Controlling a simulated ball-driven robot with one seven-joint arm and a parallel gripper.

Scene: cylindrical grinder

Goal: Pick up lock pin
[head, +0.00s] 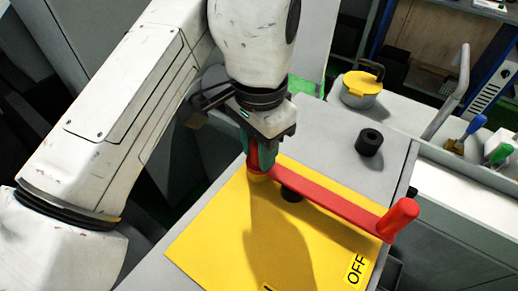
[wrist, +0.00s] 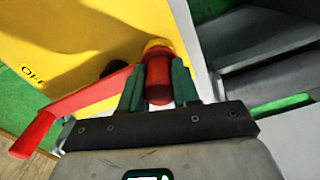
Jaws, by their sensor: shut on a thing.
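The lock pin (wrist: 158,84) is a short red cylinder, seen between the green fingers of my gripper (wrist: 158,70) in the wrist view. My gripper is shut on it. Its lower end is at a yellow collar (wrist: 156,46), at one end of a red lever (head: 325,199) on a yellow plate (head: 225,235). I cannot tell whether the pin is still seated in the collar. In the head view my gripper (head: 261,160) points down over the lever's upper left end, and the fingers mostly hide the pin.
The lever's far end carries an upright red knob (head: 398,217) near an "OFF" label (head: 356,270). A black hub (head: 291,195) sits under the lever. A black cylinder (head: 369,142) stands on the grey surface behind. A yellow-lidded pot (head: 362,91) stands further back.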

